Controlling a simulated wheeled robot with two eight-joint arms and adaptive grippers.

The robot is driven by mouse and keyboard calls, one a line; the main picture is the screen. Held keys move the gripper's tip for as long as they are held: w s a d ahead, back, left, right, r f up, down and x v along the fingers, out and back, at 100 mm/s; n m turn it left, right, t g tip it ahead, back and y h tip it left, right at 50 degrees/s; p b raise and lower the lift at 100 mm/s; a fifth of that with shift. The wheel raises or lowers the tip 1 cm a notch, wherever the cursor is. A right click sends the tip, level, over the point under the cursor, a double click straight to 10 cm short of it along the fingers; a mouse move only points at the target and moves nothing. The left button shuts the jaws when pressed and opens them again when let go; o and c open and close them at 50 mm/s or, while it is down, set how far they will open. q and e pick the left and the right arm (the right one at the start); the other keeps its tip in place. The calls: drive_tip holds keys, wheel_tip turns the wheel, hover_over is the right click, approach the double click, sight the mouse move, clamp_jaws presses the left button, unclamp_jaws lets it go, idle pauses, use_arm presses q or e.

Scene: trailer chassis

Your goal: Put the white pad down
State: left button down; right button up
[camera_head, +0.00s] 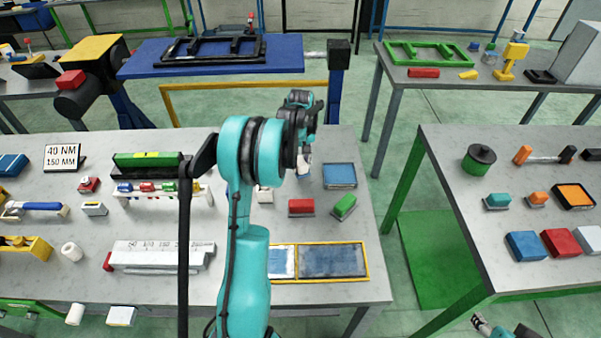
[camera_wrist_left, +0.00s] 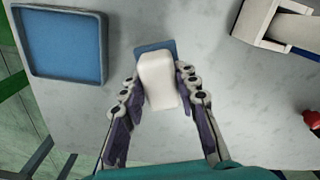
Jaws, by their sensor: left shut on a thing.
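The white pad (camera_wrist_left: 158,82) is between the fingers of my left gripper (camera_wrist_left: 160,100) in the left wrist view. A blue flat piece (camera_wrist_left: 155,47) shows beyond the pad's far end; I cannot tell whether the two touch. In the head view, my left gripper (camera_head: 304,165) is over the grey table near the blue tray (camera_head: 340,175), and the arm hides part of it. The same tray is left of the gripper in the wrist view (camera_wrist_left: 60,45). Part of my right gripper (camera_head: 482,322) shows at the bottom right edge; its finger opening is unclear.
Red (camera_head: 301,207) and green (camera_head: 344,206) blocks lie in front of the left gripper. A yellow-framed tray (camera_head: 364,262) is at the table's front. Bare table (camera_head: 350,228) lies between. A second table (camera_head: 450,180) with several blocks stands right, across a gap.

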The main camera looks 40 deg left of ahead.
sight(300, 171)
use_arm(q)
wheel_tip(300, 171, down, 4)
drive_tip(key=shift+f+b, duration=0.1)
drive_tip(key=shift+b, duration=0.5)
drive_tip(key=c, duration=1.1)
unclamp_jaws()
drive_tip(key=shift+c, duration=0.2)
